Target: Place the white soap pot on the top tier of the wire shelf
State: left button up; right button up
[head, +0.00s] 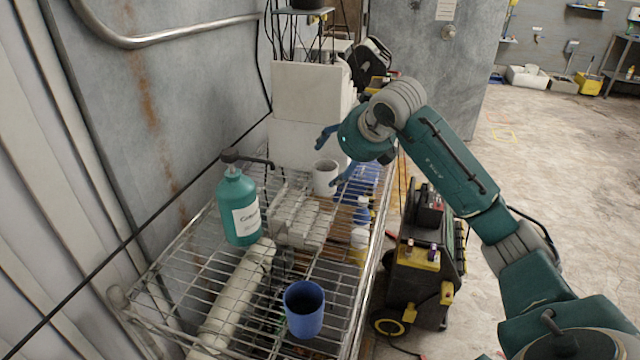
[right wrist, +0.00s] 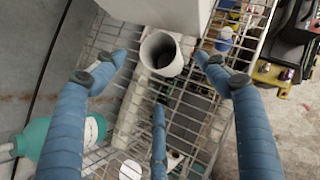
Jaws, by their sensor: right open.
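The white soap pot (head: 325,178) is a small open-topped cup. It appears to stand upright on the top tier of the wire shelf (head: 190,272), in front of a white box. It also shows in the right wrist view (right wrist: 160,55), with a dark inside. My right gripper (head: 336,157) is open beside and above the pot. In the right wrist view its blue fingers (right wrist: 160,75) spread around the pot with gaps on both sides. I cannot tell whether any finger touches it. My left gripper is not in view.
A green pump bottle (head: 239,207) and a blue cup (head: 304,309) stand on the shelf in front of the pot. The white box (head: 309,93) rises behind it. A black and yellow machine (head: 424,265) stands right of the shelf. Floor farther right is clear.

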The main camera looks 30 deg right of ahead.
aim_at(327, 169)
jog(key=p+x, duration=0.2)
jog(key=x, duration=0.6)
jog(key=shift+w+d+p, duration=0.1)
jog(key=shift+d+p, duration=0.05)
jog(key=shift+p, duration=0.25)
jog(key=shift+w+d+f, duration=0.1)
jog(key=shift+w+f, duration=0.05)
jog(key=shift+f, duration=0.05)
jog(key=c, duration=1.1)
jog(key=shift+c, duration=0.2)
jog(key=shift+r, duration=0.15)
